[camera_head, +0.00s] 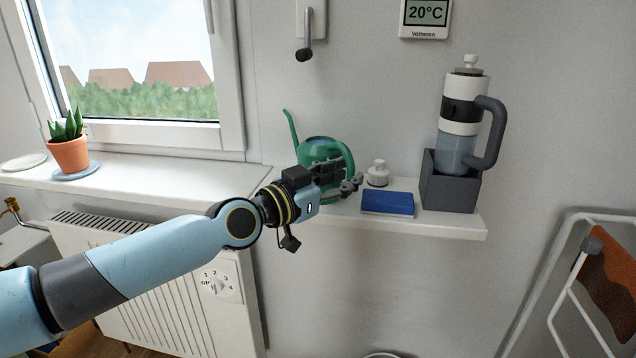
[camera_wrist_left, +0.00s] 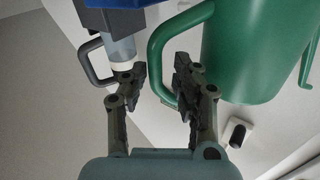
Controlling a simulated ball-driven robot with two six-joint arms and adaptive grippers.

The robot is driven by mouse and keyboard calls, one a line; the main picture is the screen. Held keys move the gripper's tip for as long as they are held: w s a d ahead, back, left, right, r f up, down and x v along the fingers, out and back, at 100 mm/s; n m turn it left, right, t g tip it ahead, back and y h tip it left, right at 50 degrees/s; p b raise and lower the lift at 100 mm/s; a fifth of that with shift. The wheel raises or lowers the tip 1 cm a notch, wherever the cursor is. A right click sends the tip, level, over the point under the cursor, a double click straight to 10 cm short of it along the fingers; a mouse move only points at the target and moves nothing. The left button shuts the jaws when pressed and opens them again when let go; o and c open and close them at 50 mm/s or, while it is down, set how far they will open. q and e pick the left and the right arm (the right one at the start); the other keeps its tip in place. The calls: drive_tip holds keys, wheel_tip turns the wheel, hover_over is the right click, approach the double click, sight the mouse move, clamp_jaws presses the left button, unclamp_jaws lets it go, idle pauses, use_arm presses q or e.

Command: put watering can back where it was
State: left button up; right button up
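The green watering can (camera_head: 318,150) stands upright on the white wall shelf (camera_head: 455,228), its spout to the left and its handle (camera_head: 349,160) to the right. My left gripper (camera_head: 338,186) is in front of the can and hides part of its body and base. In the left wrist view, the can (camera_wrist_left: 250,50) fills the upper right. Its curved handle (camera_wrist_left: 156,52) reaches down to the gap between my two fingers (camera_wrist_left: 164,85), which are apart. I see no grip on the handle. My right gripper is not in view.
A small white lidded pot (camera_head: 377,174), a blue book-like block (camera_head: 388,203) and a grey box (camera_head: 440,190) holding a coffee press (camera_head: 462,125) stand right of the can. A potted plant (camera_head: 69,150) is on the sill (camera_head: 150,172). A radiator (camera_head: 170,290) is below.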

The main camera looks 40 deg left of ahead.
use_arm(q)
drive_tip(key=s+a+p, duration=0.1)
drive_tip(key=s+p, duration=0.1)
drive_tip(key=s, duration=0.7)
drive_tip(key=s+a+f+n+g+y, duration=0.1)
drive_tip(key=s+a+f+g, duration=0.2)
drive_tip(key=f, duration=0.8)
drive_tip(key=s+f+g+y, duration=0.1)
drive_tip(key=s+f+g, duration=0.3)
drive_tip(key=f, duration=0.7)
drive_tip(key=s+a+f+n+g+y, duration=0.15)
drive_tip(key=s+f, duration=0.35)
drive_tip(key=f, duration=0.6)
drive_tip(key=s+d+f+g+b, duration=0.2)
drive_tip(key=s+d+f+g, duration=0.2)
drive_tip(key=s+f, duration=0.7)
drive_tip(key=s+d+f+g+b, duration=0.3)
drive_tip(key=s+d+f+g, duration=0.2)
drive_tip(key=s+f, duration=0.7)
drive_tip(key=s+d, duration=0.1)
drive_tip(key=s, duration=0.4)
drive_tip(key=shift+h, duration=0.35)
